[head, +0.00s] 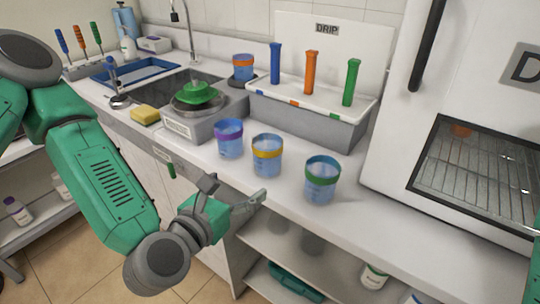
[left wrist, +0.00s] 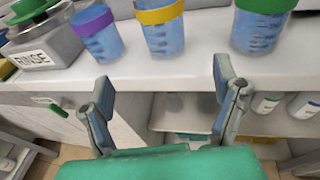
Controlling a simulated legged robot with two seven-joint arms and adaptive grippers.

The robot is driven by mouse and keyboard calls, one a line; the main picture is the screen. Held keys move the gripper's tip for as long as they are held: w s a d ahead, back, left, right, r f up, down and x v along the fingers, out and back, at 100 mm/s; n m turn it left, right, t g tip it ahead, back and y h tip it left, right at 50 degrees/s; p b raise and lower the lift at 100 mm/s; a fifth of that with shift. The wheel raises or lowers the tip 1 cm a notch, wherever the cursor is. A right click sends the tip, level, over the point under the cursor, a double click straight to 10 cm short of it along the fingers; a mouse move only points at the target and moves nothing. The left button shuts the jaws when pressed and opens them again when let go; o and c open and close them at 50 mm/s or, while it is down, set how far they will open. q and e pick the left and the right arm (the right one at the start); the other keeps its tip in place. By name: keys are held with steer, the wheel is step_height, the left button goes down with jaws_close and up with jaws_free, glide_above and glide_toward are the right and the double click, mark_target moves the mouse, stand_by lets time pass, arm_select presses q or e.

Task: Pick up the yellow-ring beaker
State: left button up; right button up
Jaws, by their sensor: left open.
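The yellow-ring beaker (head: 267,160) stands upright on the white counter, between the purple-ring beaker (head: 229,139) and the green-ring beaker (head: 321,181). It is a bluish see-through cup with a yellow band near its rim. In the left wrist view, the yellow-ring beaker (left wrist: 164,38) is at the top middle, its rim cut off, beyond the gap between my fingers. My left gripper (head: 236,189) is open and empty, in front of the counter's front edge, apart from the beaker. The left wrist view shows its two fingers (left wrist: 163,82) spread wide. My right gripper is not in view.
Behind the beakers is a grey DRIP rack (head: 305,122) with blue, orange and green tubes. A RINSE unit (head: 190,124) stands to the left, an oven (head: 465,130) to the right. Shelves with bottles (head: 374,276) lie below the counter.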

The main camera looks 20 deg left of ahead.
mark_target(260, 164)
arm_select(q)
steer(key=b+x, duration=0.1)
steer(key=x, duration=0.2)
steer(key=d+b+x, duration=0.1)
steer(key=b+x, duration=0.1)
steer(key=x, duration=0.2)
steer(key=shift+d, duration=0.15)
steer(key=shift+x, duration=0.8)
steer(key=w, duration=0.3)
steer(key=shift+w, duration=0.35)
steer(key=shift+w+d, duration=0.15)
steer(key=shift+w, duration=0.35)
steer(key=c, duration=1.3)
